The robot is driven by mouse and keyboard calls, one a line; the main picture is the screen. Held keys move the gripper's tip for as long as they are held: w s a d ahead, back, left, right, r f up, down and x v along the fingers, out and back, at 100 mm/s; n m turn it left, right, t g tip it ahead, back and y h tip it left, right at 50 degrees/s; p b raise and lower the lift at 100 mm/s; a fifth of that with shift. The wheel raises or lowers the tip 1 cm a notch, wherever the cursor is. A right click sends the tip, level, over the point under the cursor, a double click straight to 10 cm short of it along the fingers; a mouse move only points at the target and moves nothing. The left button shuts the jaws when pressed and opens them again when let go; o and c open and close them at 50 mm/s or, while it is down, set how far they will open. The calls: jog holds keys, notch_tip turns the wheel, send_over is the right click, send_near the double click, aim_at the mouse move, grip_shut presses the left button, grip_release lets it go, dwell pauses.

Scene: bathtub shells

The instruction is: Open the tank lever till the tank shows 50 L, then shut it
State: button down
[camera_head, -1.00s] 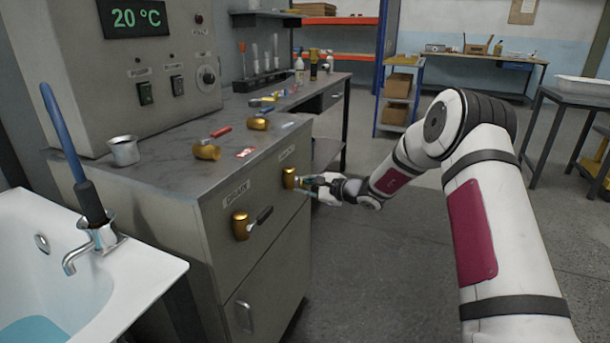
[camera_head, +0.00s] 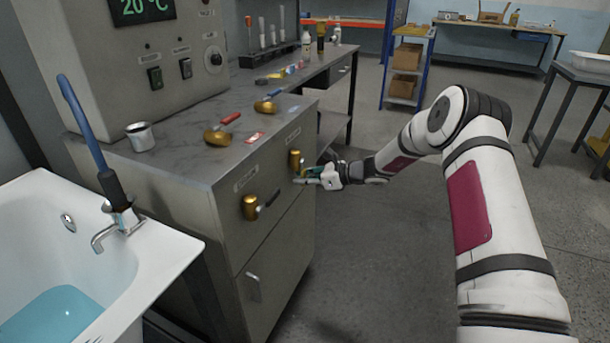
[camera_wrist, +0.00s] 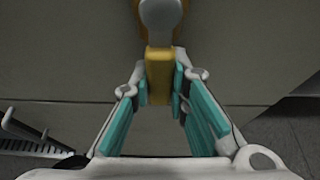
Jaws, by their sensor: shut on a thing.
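Two brass lever fittings are on the front of the grey cabinet (camera_head: 205,245). The right one (camera_head: 295,158) is at my gripper (camera_head: 305,178), just below a small label too blurred to read. The left one (camera_head: 250,206) has a dark handle and is apart from me. In the wrist view my gripper (camera_wrist: 161,82) is shut on a yellow-brass lever handle (camera_wrist: 160,62), its teal pads on both sides; a rounded grey end shows beyond it.
A white bathtub (camera_head: 175,245) with blue water (camera_head: 60,315) and a tap (camera_head: 110,225) stands at the left. A metal cup (camera_head: 140,136) and loose brass tools with red and blue handles (camera_head: 222,130) lie on the cabinet top. The floor right of the cabinet is clear.

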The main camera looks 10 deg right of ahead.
jog(key=shift+s+a, duration=0.1)
jog(key=shift+s, duration=0.05)
dwell(0.4)
jog(key=c, duration=1.5)
grip_release()
jog(key=v, duration=1.2)
